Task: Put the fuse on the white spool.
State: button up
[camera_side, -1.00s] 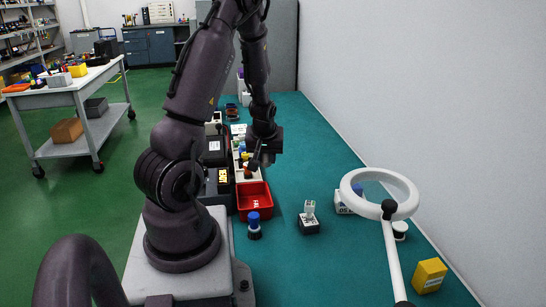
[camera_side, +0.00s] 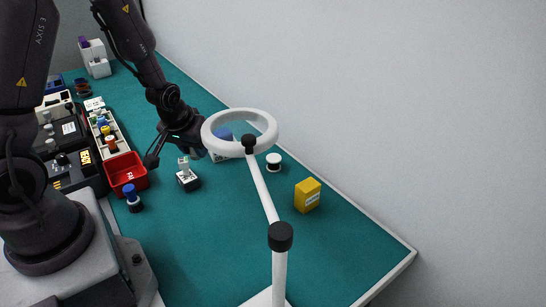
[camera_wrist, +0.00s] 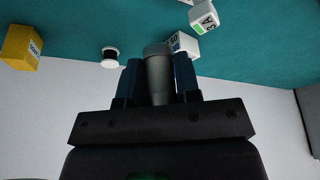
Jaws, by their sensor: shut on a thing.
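My gripper (camera_wrist: 158,62) has its two blue fingers closed on a grey cylinder, the fuse (camera_wrist: 158,80), in the wrist view. In the side view my gripper (camera_side: 197,147) is above the table, just left of the lamp ring, and the fuse cannot be made out there. The white spool (camera_side: 273,162) stands on the teal table to the right of my gripper, beyond the lamp ring. It has white ends and a dark middle, and nothing is seen on it. The wrist view shows the spool (camera_wrist: 110,54) left of the fuse and apart from it.
A ring lamp (camera_side: 263,185) stands in the foreground. A yellow box (camera_side: 307,195) is right of the spool. A white box with a blue top (camera_side: 221,145) is partly behind the ring. A small relay block (camera_side: 188,181), a blue-capped bottle (camera_side: 132,199) and a red bin (camera_side: 127,172) are to the left.

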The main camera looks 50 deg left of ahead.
send_over(275, 155)
jog(key=s, duration=0.2)
jog(key=shift+w+d+f+m, duration=0.15)
jog(key=shift+d+f, duration=0.05)
jog(key=shift+f, duration=0.35)
jog(key=shift+w+d+f+m, duration=0.1)
jog(key=shift+d+f+m, duration=0.05)
jog(key=shift+f, duration=0.35)
notch_tip(275, 155, down, 5)
jog(key=shift+r, duration=0.2)
jog(key=shift+w+f+t, duration=0.15)
jog(key=shift+w+t, duration=0.1)
jog(key=shift+t, duration=0.05)
jog(key=shift+f, duration=0.15)
jog(key=o, duration=1)
jog(key=v, duration=0.7)
jog(key=shift+r, duration=0.4)
